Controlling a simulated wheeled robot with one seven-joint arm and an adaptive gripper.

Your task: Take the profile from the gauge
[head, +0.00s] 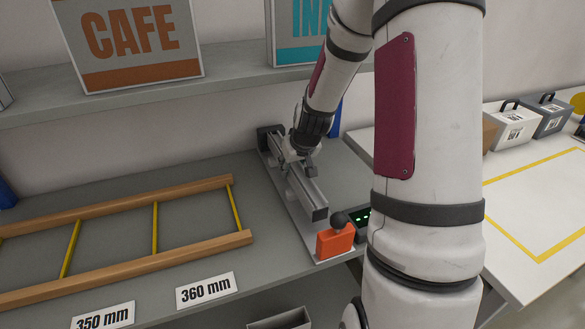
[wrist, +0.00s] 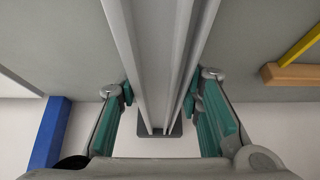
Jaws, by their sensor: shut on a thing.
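The profile (head: 313,196) is a grey grooved aluminium bar lying along the gauge (head: 291,208). The gauge has a dark end stop at the back and an orange block (head: 335,242) with a black knob at the front. The block stands just beyond the profile's near end. My gripper (head: 298,166) reaches down over the profile's far half and is shut on it. In the wrist view, the teal finger pads sit on both sides of the profile (wrist: 157,50). I cannot tell whether the profile rests on the gauge or is slightly lifted.
A wooden rack (head: 130,203) with yellow crossbars lies left of the gauge, behind labels reading 350 mm (head: 103,318) and 360 mm (head: 206,291). A small green-lit display (head: 363,217) is beside the orange block. A white table (head: 515,190) with yellow marking stands right.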

